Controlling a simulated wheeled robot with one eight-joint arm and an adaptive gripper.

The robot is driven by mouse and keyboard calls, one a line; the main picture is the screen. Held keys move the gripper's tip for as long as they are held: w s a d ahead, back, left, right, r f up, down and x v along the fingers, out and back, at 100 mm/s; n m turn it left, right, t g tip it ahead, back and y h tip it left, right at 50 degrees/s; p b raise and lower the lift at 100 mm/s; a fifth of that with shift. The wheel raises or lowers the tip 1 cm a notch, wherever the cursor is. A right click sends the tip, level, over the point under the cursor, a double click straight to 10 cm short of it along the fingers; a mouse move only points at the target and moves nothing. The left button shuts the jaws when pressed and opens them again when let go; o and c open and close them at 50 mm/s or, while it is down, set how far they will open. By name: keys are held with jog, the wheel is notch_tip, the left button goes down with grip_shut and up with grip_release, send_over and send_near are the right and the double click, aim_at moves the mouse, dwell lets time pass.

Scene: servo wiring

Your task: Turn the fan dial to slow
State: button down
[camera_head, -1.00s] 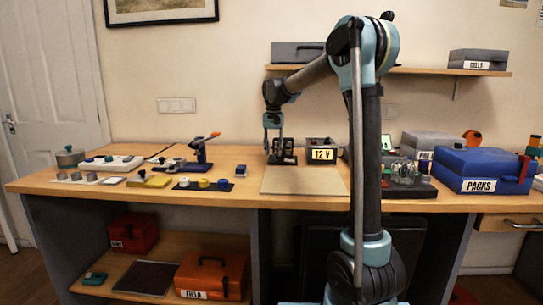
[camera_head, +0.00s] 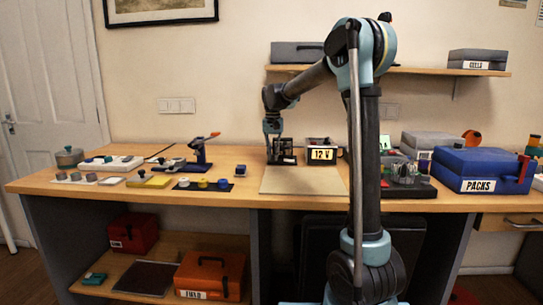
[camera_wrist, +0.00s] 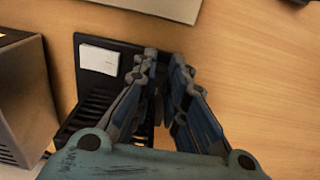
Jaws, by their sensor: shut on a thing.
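A small black slatted unit (camera_head: 285,158) with a white label, apparently the fan, stands at the back of the bench behind the beige mat. In the wrist view the unit (camera_wrist: 93,84) lies beneath and left of my fingers, with its white label (camera_wrist: 99,59) at the upper left. My gripper (camera_head: 274,148) points down at this unit. In the wrist view my gripper (camera_wrist: 164,62) has its fingers close together over the unit's right side, shut on what seems to be the fan dial. The dial is hidden by the fingers, so its setting cannot be read.
A box marked 12 V (camera_head: 322,155) stands close to the right of the unit. The beige mat (camera_head: 304,181) in front is bare. A blue PACKS case (camera_head: 481,170) stands at the right.

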jog(key=shift+a+n, duration=0.1)
jog(key=shift+n, duration=0.2)
jog(key=n, duration=0.5)
jog(key=shift+d, duration=0.35)
jog(key=n, duration=0.6)
jog(key=shift+w+d, duration=0.2)
jog(key=shift+d, duration=0.05)
jog(key=shift+n, duration=0.3)
jog(key=c, duration=1.6)
grip_release()
jog(key=shift+r, duration=0.1)
